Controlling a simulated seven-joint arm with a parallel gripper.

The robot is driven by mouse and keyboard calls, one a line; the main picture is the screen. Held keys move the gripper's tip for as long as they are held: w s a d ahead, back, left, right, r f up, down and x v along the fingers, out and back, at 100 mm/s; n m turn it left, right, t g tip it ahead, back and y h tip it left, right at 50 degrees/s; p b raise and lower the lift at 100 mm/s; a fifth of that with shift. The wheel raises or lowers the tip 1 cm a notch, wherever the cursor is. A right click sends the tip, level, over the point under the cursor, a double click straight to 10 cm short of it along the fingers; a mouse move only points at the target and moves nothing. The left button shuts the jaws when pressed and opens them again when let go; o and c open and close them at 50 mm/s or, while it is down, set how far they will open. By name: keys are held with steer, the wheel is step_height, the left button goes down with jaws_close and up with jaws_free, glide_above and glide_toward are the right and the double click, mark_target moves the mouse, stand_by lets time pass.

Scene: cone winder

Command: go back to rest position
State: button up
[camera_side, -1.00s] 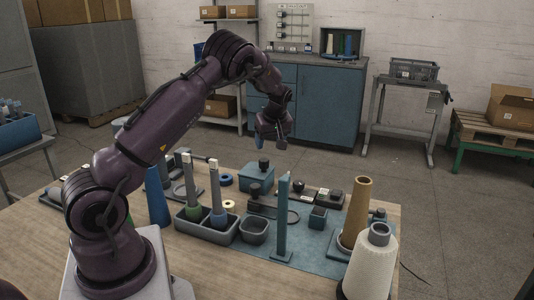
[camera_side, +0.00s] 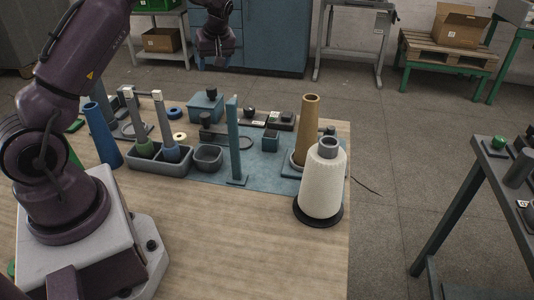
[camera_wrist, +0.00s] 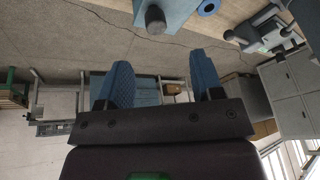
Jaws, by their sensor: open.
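My purple gripper (camera_side: 215,62) hangs above and behind the far edge of the wooden table (camera_side: 210,240), clear of everything on it. In the wrist view its two blue fingers (camera_wrist: 160,82) stand wide apart with nothing between them. A white yarn cone (camera_side: 324,185) stands upright on a dark round base at the table's right front. A bare tan cone (camera_side: 309,130) stands just behind it.
A grey tray (camera_side: 160,165) holds two upright spindles. A blue post (camera_side: 234,140), a grey cup (camera_side: 208,158) and a blue box with a dark knob (camera_side: 206,107) stand nearby. A blue cone (camera_side: 102,135) is at left. The front tabletop is bare.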

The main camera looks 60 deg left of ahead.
steer(key=s+d+r+m+t+h, duration=0.1)
steer(key=s+d+r+m, duration=0.4)
steer(key=d, duration=0.6)
steer(key=s+d+r+m+t+h, duration=0.1)
steer(key=s+d+r+m+t, duration=0.2)
steer(key=s+d, duration=0.6)
steer(key=s+d+r+m+t+h, duration=0.2)
steer(key=s+d+r+m, duration=0.5)
steer(key=d, duration=0.5)
steer(key=shift+d+r+m, duration=0.2)
steer(key=shift+d+m, duration=0.15)
steer(key=shift+m, duration=0.25)
